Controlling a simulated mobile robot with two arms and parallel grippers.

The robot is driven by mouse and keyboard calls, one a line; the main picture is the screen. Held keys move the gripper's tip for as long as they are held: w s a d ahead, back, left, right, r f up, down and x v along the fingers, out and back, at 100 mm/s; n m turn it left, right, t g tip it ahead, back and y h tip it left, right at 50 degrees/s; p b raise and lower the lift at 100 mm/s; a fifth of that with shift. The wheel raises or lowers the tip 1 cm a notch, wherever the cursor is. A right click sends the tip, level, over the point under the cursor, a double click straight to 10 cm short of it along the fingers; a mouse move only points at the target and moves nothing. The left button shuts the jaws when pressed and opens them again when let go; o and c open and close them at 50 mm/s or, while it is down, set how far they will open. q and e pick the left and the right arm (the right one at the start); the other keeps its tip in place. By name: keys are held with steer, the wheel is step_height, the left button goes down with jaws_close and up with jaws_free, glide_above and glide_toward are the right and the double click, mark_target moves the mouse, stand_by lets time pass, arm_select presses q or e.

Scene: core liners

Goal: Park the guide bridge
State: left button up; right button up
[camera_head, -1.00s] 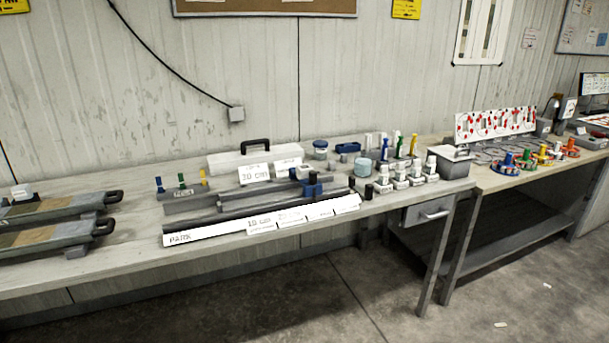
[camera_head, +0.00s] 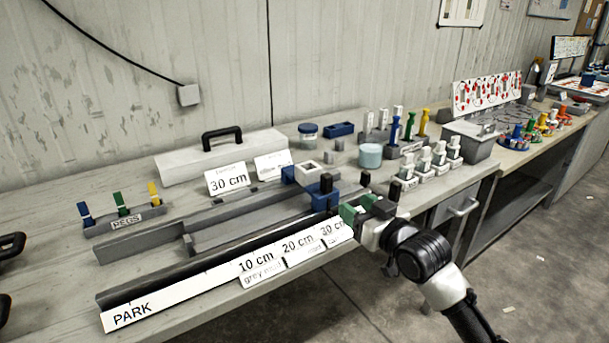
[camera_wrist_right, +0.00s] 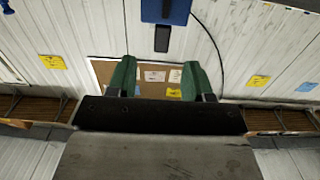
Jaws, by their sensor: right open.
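The guide bridge (camera_head: 322,198) is a blue block with a black upright knob, joined to a pale piece with a square hole and a second blue block behind. It straddles the rail bed near its right end. My right gripper (camera_head: 357,207) has green fingertips and is open, just right of the bridge, apart from it. In the right wrist view the two open fingers (camera_wrist_right: 160,72) have nothing between them; a blue block with a black knob (camera_wrist_right: 164,15) shows beyond them at the top. The word PARK (camera_head: 131,312) is on the white strip's left end.
Dark rails (camera_head: 200,272) run along the bench behind the white strip, with 10, 20 and 30 cm labels. A peg rack (camera_head: 124,220), a white case (camera_head: 190,166) and white-topped holders (camera_head: 425,170) stand around. The rails left of the bridge are clear.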

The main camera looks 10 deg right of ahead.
mark_target(330, 184)
steer(key=w, duration=0.1)
steer(key=w+a+r, duration=0.1)
steer(key=w, duration=0.1)
steer(key=w+a, duration=0.1)
steer(key=shift+w+r, duration=0.15)
steer(key=shift+w, duration=0.1)
steer(key=x, duration=0.4)
steer(key=shift+w, duration=0.1)
arm_select(q)
steer(key=shift+s+d, duration=0.3)
steer(key=shift+s, duration=0.05)
arm_select(e)
steer(key=shift+x, duration=0.75)
steer(key=shift+c, duration=0.3)
arm_select(q)
steer(key=shift+a, duration=0.1)
arm_select(e)
jaws_close()
